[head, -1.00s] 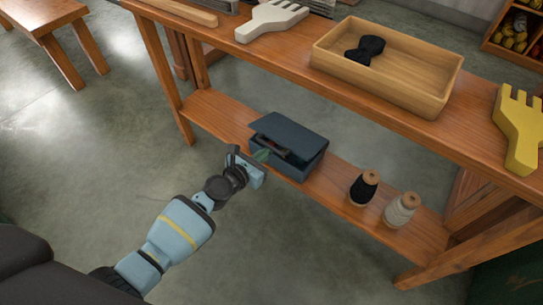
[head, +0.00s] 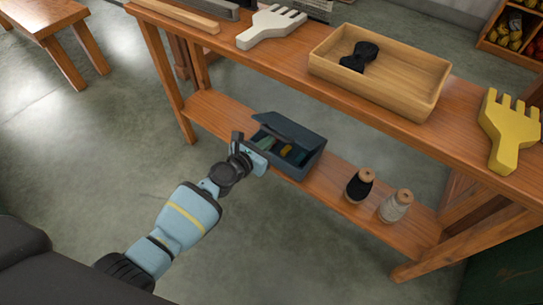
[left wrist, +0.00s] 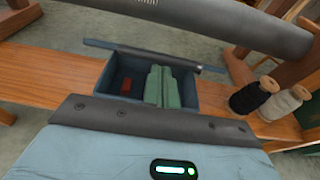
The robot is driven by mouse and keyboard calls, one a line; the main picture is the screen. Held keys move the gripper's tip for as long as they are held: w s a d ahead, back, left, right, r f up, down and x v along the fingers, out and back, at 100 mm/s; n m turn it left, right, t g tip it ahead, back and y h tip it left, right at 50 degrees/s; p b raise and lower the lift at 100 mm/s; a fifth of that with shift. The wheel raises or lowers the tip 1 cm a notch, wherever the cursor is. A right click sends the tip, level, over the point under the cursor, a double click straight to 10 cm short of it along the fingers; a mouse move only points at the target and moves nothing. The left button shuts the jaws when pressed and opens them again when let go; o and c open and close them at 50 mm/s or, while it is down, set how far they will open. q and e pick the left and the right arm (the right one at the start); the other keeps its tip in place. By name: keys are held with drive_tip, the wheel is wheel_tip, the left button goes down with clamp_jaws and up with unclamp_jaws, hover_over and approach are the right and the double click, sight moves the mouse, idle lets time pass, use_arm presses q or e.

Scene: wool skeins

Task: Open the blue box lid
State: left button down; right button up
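The blue box (head: 297,167) stands on the table's lower shelf. Its lid (head: 290,130) is tilted up, hinged at the back, and the front is open, with coloured things showing inside. The left wrist view shows the box (left wrist: 118,76) from above, with green blocks (left wrist: 162,86) and a small red piece (left wrist: 126,86) inside; the lid (left wrist: 150,54) shows there nearly edge-on. My left gripper (head: 250,150) is at the box's front left corner, close to the lid's edge. Its fingers look apart, with nothing between them. Whether it touches the lid is unclear. My right gripper is out of view.
A black spool (head: 359,186) and a white spool (head: 395,206) stand right of the box on the shelf (head: 335,188). The tabletop above holds a wooden tray (head: 420,107) with a black item, a white comb (head: 270,27) and a yellow comb (head: 508,130). The floor in front is clear.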

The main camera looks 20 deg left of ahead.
sight(274, 133)
use_arm(q)
drive_tip(key=r, duration=0.1)
drive_tip(key=w+r+p, duration=0.1)
drive_tip(key=w+r, duration=0.1)
drive_tip(key=shift+d+r+p, duration=0.15)
drive_tip(key=shift+d+p, duration=0.2)
drive_tip(key=shift+p, duration=0.05)
drive_tip(key=shift+w+d+r+p, duration=0.25)
drive_tip(key=shift+w+r+p, duration=0.05)
drive_tip(key=shift+w+r, duration=0.35)
drive_tip(key=shift+w+d+r, duration=0.25)
drive_tip(key=shift+w+r, duration=0.5)
drive_tip(key=shift+r, duration=0.05)
